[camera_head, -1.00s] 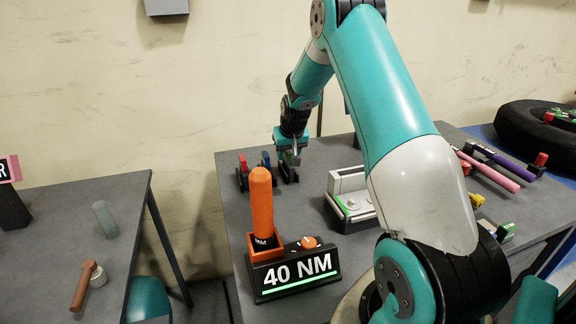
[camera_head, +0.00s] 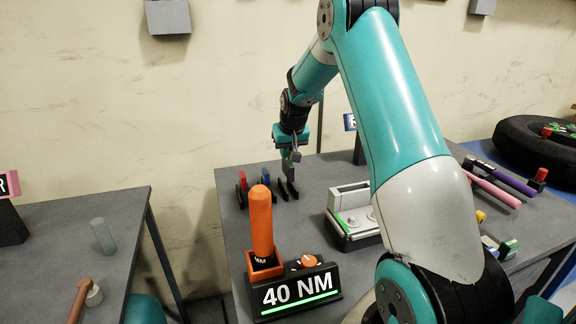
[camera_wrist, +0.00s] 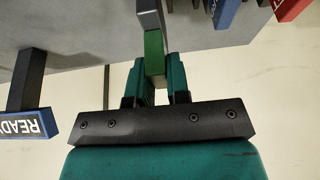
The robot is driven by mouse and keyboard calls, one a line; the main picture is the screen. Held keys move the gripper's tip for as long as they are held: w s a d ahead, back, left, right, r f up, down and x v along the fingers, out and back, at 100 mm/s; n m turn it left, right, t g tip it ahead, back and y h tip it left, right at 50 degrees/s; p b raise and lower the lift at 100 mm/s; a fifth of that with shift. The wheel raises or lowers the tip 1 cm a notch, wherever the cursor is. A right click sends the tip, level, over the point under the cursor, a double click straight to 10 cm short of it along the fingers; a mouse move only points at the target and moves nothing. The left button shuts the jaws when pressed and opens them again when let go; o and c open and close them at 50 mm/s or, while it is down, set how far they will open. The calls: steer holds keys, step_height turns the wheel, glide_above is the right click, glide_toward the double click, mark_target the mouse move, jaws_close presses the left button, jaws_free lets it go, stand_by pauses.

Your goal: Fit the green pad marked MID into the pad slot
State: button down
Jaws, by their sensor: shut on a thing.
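My gripper (camera_head: 290,152) is above the far left part of the main table, near a black rack (camera_head: 243,194). In the wrist view my gripper (camera_wrist: 155,78) is shut on a green pad (camera_wrist: 154,45), whose green end sits between the teal fingers. A grey length extends beyond the green part. No MID mark is readable. In the head view the held piece hangs over the right end of the rack, and I cannot tell whether it is clear of it. I cannot make out the pad slot with certainty.
A red pad (camera_head: 242,180) and a blue pad (camera_head: 266,176) stand in the rack. An orange-handled tool (camera_head: 261,222) stands in its holder by the 40 NM sign (camera_head: 297,291). A pale box (camera_head: 349,201) sits mid-table. A READY sign (camera_wrist: 22,125) shows in the wrist view.

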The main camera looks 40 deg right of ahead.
step_height(320, 180, up, 13)
steer(key=s+d+r+m+g+h+p, duration=0.1)
steer(key=s+r+m+g+p, duration=0.25)
steer(key=s+m, duration=0.55)
steer(key=s+d+r+m+g+h+p, duration=0.15)
steer(key=s+r+m+p, duration=0.25)
steer(key=s+m, duration=0.6)
steer(key=shift+n+g, duration=0.5)
steer(key=shift+g, duration=0.1)
steer(key=shift+s+a+f+p, duration=0.15)
steer(key=shift+s+f, duration=0.4)
steer(key=shift+f, duration=2.8)
steer(key=shift+s+f+p, duration=0.1)
steer(key=shift+s+f, duration=0.4)
steer(key=shift+f, duration=2.85)
steer(key=shift+s+a+f+p, duration=0.15)
steer(key=shift+s+f, duration=0.4)
steer(key=shift+f, duration=2.8)
